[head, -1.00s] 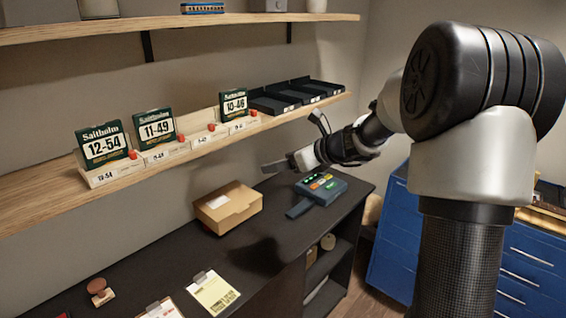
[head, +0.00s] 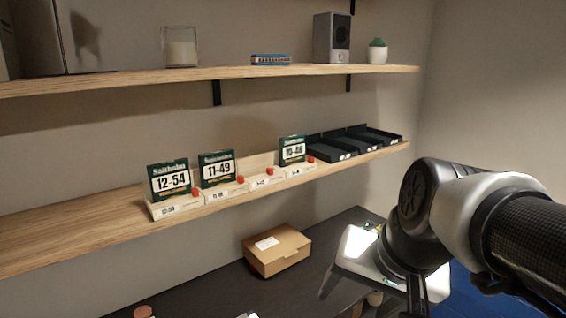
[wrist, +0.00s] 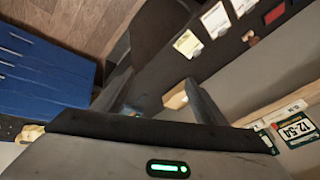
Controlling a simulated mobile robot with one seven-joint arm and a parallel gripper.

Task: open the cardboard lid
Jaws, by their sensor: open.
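A closed tan cardboard box (head: 277,250) with a white label on its lid sits on the dark bench below the shelves in the head view. The lid looks shut flat. My gripper (head: 371,296) is to the right of the box, apart from it, pointing down with its fingers spread and empty. In the wrist view my gripper (wrist: 155,98) shows two dark fingers wide apart. A small tan piece (wrist: 175,97), likely part of the box, shows beside the right finger, and that finger partly hides it.
A wooden shelf (head: 80,228) with string packs and black trays (head: 355,144) hangs above the bench. An upper shelf (head: 120,82) holds a speaker (head: 331,38) and a small plant (head: 377,51). Blue drawers (wrist: 40,70) show in the wrist view.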

